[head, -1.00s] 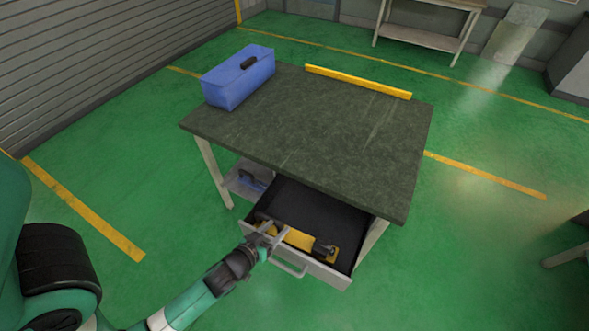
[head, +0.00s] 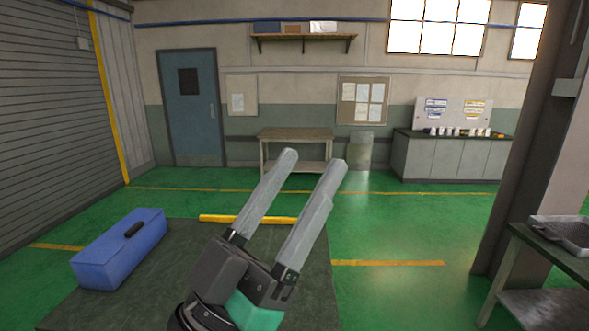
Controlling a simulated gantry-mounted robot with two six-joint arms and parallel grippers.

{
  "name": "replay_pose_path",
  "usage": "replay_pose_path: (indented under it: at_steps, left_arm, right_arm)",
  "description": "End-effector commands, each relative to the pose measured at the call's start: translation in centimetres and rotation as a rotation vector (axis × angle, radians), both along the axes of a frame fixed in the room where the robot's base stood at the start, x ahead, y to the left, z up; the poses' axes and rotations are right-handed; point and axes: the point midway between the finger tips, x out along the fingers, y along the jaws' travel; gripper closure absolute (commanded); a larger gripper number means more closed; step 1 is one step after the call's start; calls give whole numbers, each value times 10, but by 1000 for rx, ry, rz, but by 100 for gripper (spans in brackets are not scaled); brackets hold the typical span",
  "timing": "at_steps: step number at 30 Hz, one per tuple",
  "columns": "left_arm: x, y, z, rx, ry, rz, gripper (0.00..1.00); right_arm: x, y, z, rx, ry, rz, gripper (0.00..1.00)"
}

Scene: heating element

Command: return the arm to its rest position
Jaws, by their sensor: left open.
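My left gripper (head: 312,176) is raised in the middle of the head view, close to the camera. Its two long grey fingers point up and to the right. They are apart with nothing between them, so the gripper is open and empty. It covers part of the dark green-topped workbench (head: 130,290) below. My right gripper is not in view. The bench's drawer is out of view.
A blue toolbox (head: 118,250) and a yellow bar (head: 225,218) lie on the workbench. A dark pillar (head: 530,150) and a side table (head: 550,262) with a grey tray (head: 568,232) stand at right. A wooden table (head: 296,135) stands at the back wall. Green floor is open between.

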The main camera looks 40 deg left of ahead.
Motion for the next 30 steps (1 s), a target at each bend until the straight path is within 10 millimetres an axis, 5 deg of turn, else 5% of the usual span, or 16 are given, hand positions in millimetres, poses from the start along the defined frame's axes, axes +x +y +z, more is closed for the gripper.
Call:
replay_pose_path:
  at_steps: [3,12,16,20,30]
  left_arm:
    - [-21,-13,29,25,-71,-21,40]
    - [-23,-14,33,29,-77,-20,40]
    - [-22,-13,52,28,-77,-19,40]
    - [-22,-13,99,28,-77,-19,40]
    - [-22,-13,269,28,-77,-19,40]
  right_arm:
    - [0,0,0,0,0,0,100]
    - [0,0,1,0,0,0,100]
    - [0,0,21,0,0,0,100]
    - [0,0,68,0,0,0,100]
    - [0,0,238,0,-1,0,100]
